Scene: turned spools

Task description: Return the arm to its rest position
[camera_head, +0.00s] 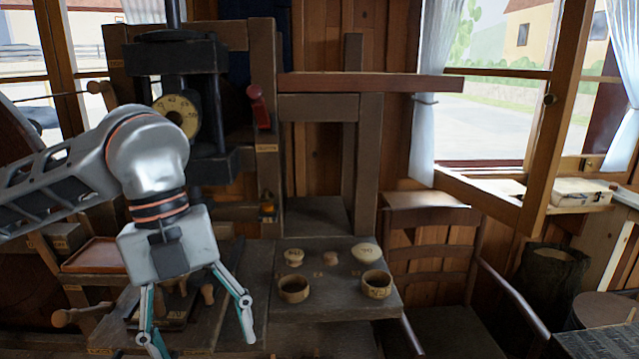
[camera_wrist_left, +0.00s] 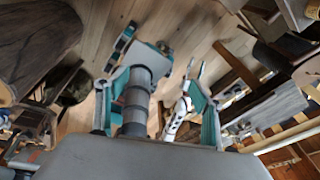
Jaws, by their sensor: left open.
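My left arm comes in from the left in the head view. Its gripper (camera_head: 200,335) hangs downward, with its two fingers spread and nothing between them. It is in front of the left part of the bench, left of several small turned wooden pieces. These include a pale spool-like piece (camera_head: 294,257), a small one (camera_head: 331,258), a wider pale one (camera_head: 365,253) and two round cup-like pieces, left (camera_head: 293,289) and right (camera_head: 377,284). The gripper is apart from them. In the left wrist view its fingers (camera_wrist_left: 160,100) are also apart. My right gripper does not show.
A dark machine with a round dial (camera_head: 177,116) stands behind my left arm. A reddish tray (camera_head: 90,255) is at the left. A wooden chair (camera_head: 440,235) stands right of the bench, with a dark bin (camera_head: 545,280) beyond it. A shelf board (camera_head: 370,83) juts out above.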

